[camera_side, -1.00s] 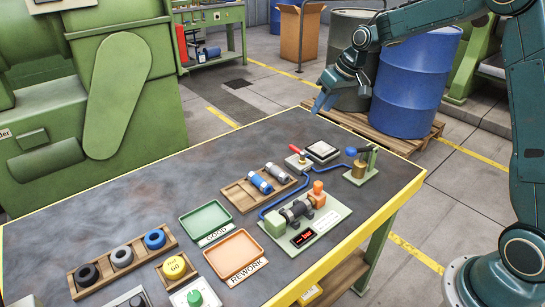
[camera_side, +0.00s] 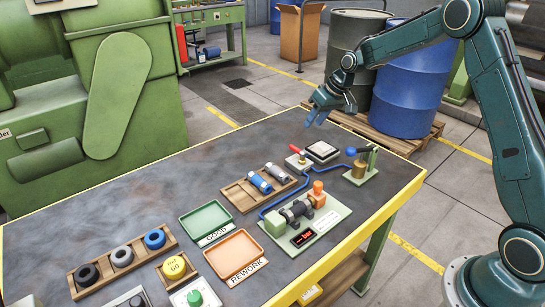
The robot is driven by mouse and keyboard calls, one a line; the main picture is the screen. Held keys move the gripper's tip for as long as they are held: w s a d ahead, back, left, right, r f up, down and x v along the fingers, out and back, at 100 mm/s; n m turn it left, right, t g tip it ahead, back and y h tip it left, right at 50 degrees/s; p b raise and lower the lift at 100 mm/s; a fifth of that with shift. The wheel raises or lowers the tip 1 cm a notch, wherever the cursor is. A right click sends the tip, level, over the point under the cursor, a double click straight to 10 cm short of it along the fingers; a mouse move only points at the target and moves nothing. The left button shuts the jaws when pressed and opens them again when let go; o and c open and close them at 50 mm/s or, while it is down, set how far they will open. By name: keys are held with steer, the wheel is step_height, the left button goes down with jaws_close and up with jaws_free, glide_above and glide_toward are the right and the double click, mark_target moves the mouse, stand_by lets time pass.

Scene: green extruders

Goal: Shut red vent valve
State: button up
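The red vent valve (camera_side: 296,153) has a red handle on a small pale base, near the far edge of the table. Its handle points to the left and a little up. A blue hose runs from the valve area down to the pump fixture. My gripper (camera_side: 315,120) hangs above the far edge of the table, up and right of the red handle and apart from it. Its blue fingers appear spread with nothing between them.
Next to the valve are a dark square pad (camera_side: 321,151) and a brass fixture with a blue knob (camera_side: 351,152). A pump on a pale plate (camera_side: 331,212), a wooden tray (camera_side: 236,194), a green tray (camera_side: 205,215) and an orange tray (camera_side: 226,238) lie nearer. The table's left middle is clear.

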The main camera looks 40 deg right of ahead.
mark_target(296, 150)
steer(key=x, duration=1.1)
steer(key=shift+f, duration=0.2)
steer(key=shift+c, duration=0.3)
jaws_close()
